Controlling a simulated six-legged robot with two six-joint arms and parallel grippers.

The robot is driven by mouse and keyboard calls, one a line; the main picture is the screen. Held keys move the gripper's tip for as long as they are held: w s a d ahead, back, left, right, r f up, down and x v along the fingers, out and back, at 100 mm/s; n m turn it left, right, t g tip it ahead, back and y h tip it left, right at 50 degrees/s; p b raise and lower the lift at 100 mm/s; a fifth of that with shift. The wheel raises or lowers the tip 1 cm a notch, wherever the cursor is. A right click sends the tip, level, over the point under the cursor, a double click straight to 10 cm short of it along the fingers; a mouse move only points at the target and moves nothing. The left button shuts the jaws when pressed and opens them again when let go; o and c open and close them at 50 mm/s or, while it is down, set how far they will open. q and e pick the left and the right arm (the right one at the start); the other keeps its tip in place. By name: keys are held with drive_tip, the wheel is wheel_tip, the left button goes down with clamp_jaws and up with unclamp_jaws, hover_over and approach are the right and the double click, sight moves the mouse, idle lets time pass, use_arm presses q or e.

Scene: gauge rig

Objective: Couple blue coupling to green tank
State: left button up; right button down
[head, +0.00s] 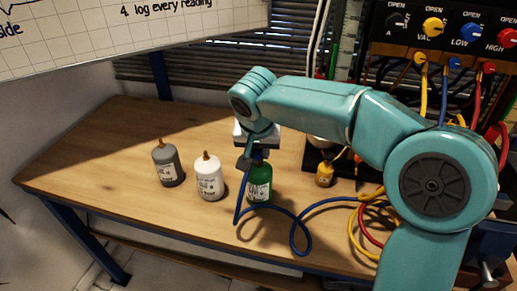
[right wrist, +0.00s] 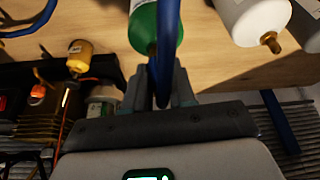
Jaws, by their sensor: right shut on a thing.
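The green tank (head: 259,188) stands upright on the bench, with a label on its front; part of it also shows in the right wrist view (right wrist: 143,28). My right gripper (head: 256,156) is right above the tank's top, pointing down, and is shut on the blue coupling. The coupling is mostly hidden between the fingers. Its blue hose (right wrist: 167,35) leaves the gripper and loops down onto the bench. I cannot tell whether the coupling touches the tank's neck or is seated on it. My left gripper is not in view.
A grey bottle (head: 168,165) and a white bottle (head: 209,180) with brass tips stand left of the tank. A small yellow tank (head: 324,174) stands to the right. Yellow and red hoses lie at the bench's right. A valve panel (head: 445,30) is behind. The bench's left is clear.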

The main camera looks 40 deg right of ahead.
drive_tip(key=shift+f+b, duration=0.25)
drive_tip(key=shift+b, duration=0.05)
idle(0.8)
drive_tip(key=c, duration=0.5)
unclamp_jaws()
drive_tip(key=shift+c, duration=0.2)
drive_tip(key=shift+r, duration=0.1)
drive_tip(key=p+v, duration=0.3)
drive_tip(key=v, duration=1.3)
drive_tip(key=shift+s+a+r, duration=0.1)
drive_tip(key=shift+s, duration=0.15)
